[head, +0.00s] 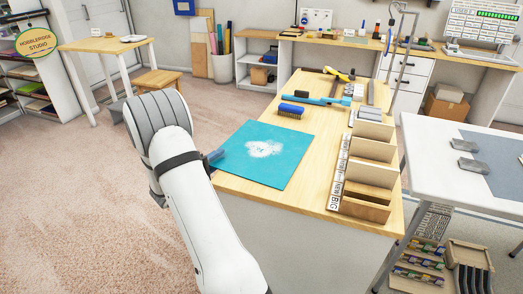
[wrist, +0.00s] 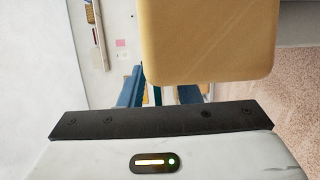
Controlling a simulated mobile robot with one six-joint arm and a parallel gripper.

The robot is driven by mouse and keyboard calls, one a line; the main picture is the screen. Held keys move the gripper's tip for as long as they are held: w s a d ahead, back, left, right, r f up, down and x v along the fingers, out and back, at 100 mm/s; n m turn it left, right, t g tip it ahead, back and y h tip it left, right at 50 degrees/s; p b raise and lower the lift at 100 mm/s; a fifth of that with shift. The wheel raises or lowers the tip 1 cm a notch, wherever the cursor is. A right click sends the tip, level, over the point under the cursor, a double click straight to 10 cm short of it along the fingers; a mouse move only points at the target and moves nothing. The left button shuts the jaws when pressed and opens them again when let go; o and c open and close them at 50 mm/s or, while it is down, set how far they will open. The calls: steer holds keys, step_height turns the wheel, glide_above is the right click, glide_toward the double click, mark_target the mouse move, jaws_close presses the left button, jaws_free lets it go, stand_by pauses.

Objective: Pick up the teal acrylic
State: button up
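The teal acrylic (head: 268,169) is a flat sheet on the wooden bench top, with a white powdery patch near its middle. My gripper (head: 216,156) is at the sheet's left edge in the head view, mostly hidden behind my arm; I cannot tell whether it touches. In the wrist view, two blue fingers (wrist: 162,92) stand apart, partly covered by a tan, round-cornered panel (wrist: 210,40) that I cannot identify for sure. The teal acrylic does not show in the wrist view.
On the bench (head: 230,191), a wooden rack with slots (head: 362,175) stands right of the sheet. A blue brush (head: 291,110) and a blue bar tool (head: 315,100) lie behind it. A white table (head: 425,150) stands at right. Carpet at left is open.

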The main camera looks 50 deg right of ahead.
steer(key=shift+c, duration=0.2)
jaws_close()
stand_by(0.5)
